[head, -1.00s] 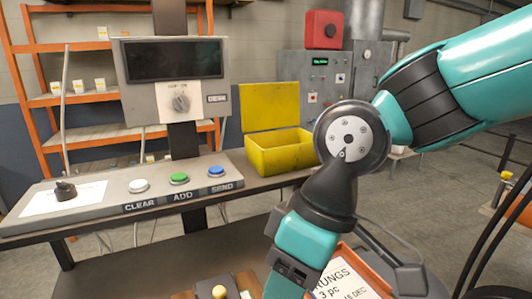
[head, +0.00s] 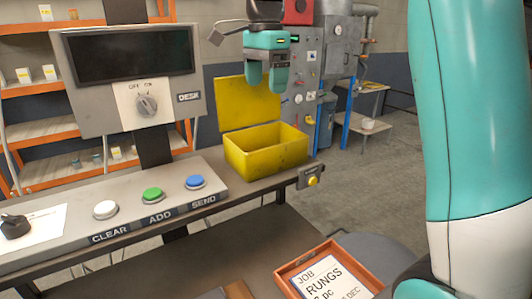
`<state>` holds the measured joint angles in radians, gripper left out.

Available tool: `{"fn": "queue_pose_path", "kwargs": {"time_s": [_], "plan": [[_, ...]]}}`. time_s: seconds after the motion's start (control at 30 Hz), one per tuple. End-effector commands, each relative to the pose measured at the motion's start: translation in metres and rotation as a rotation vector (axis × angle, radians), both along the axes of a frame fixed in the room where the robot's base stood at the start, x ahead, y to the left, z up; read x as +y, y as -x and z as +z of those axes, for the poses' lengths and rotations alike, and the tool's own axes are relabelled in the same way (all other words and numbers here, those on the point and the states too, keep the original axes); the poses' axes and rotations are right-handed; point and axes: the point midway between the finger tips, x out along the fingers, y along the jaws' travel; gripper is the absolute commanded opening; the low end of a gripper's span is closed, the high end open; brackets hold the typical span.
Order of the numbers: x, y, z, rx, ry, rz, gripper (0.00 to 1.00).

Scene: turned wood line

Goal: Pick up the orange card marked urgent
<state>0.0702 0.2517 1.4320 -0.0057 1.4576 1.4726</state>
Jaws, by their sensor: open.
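I see no orange card marked urgent in the head view. An orange-rimmed tray (head: 287,278) at the bottom holds a white card (head: 325,277) reading "JOB RUNGS", partly cut off by the frame edge and my arm. My gripper (head: 267,86) points down with its two fingers apart and nothing between them. In the picture it is in front of the raised lid of a yellow box (head: 262,162). The front wall hides part of the box's floor; no card shows inside.
A desk panel with a dark screen (head: 133,57) and a knob (head: 146,104) stands at left. White (head: 105,209), green (head: 152,194) and blue (head: 195,182) buttons line the console. A yellow button (head: 313,181) sits at the bench's right end. Open floor lies to the right.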

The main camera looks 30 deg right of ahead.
Motion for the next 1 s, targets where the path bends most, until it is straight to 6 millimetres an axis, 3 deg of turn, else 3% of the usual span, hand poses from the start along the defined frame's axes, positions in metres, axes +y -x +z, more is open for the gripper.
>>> {"fn": "queue_pose_path", "kwargs": {"time_s": [0.17, 0.5, 0.87, 1.0], "plan": [[-0.004, -0.001, -0.022, 0.008, 0.0, -0.043, 0.83], [-0.004, -0.001, -0.096, 0.007, 0.0, -0.039, 0.83], [-0.004, -0.001, -0.129, 0.006, 0.0, -0.037, 0.83], [-0.003, -0.002, -0.152, 0.006, 0.0, -0.037, 0.83]]}}
